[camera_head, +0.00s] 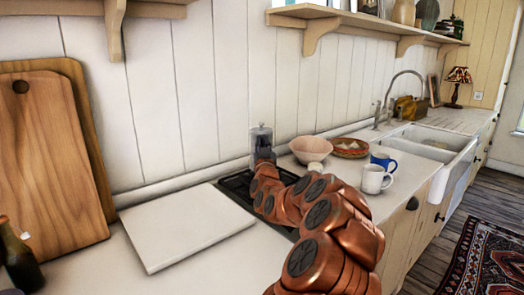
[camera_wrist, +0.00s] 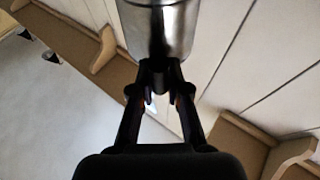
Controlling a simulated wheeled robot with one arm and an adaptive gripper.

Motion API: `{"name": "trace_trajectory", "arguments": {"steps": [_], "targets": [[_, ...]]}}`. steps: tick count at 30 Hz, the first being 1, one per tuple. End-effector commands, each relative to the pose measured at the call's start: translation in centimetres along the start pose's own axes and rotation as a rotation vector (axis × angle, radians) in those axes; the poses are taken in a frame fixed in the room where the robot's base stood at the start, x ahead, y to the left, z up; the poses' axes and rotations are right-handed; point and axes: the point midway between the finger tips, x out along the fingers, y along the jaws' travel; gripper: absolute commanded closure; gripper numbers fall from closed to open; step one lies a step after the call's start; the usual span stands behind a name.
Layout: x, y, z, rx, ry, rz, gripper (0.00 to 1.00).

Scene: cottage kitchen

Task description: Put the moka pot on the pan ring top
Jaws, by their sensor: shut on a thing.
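The moka pot (camera_head: 262,140) is grey metal and shows upright at the back of the black hob (camera_head: 236,184) in the head view. My arm hides its lower part, so I cannot tell whether it touches the hob. In the wrist view the metal pot (camera_wrist: 158,30) fills the top middle. My gripper (camera_wrist: 160,76) is shut on the moka pot, at a dark part that looks like its handle. My copper arm covers much of the hob, and the pan ring top cannot be made out.
A white board (camera_head: 185,225) lies left of the hob. Wooden cutting boards (camera_head: 50,150) and a dark bottle (camera_head: 17,258) stand further left. A pink bowl (camera_head: 310,149), a terracotta dish (camera_head: 350,147), a blue mug (camera_head: 382,160) and a white mug (camera_head: 374,180) stand to the right.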

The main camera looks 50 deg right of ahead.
Motion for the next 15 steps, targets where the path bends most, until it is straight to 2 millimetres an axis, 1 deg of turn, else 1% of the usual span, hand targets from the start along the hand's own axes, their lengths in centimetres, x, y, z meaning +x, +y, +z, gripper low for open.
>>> {"name": "trace_trajectory", "arguments": {"steps": [3,8,11,15], "targets": [[0.7,-0.2,0.0,-0.001,0.005,0.001,1.0],[0.8,-0.2,0.3,-0.002,0.005,0.001,1.0],[0.4,-0.2,1.2,-0.001,0.004,0.002,1.0],[-0.2,-0.2,3.0,-0.001,0.0,0.001,1.0]]}}
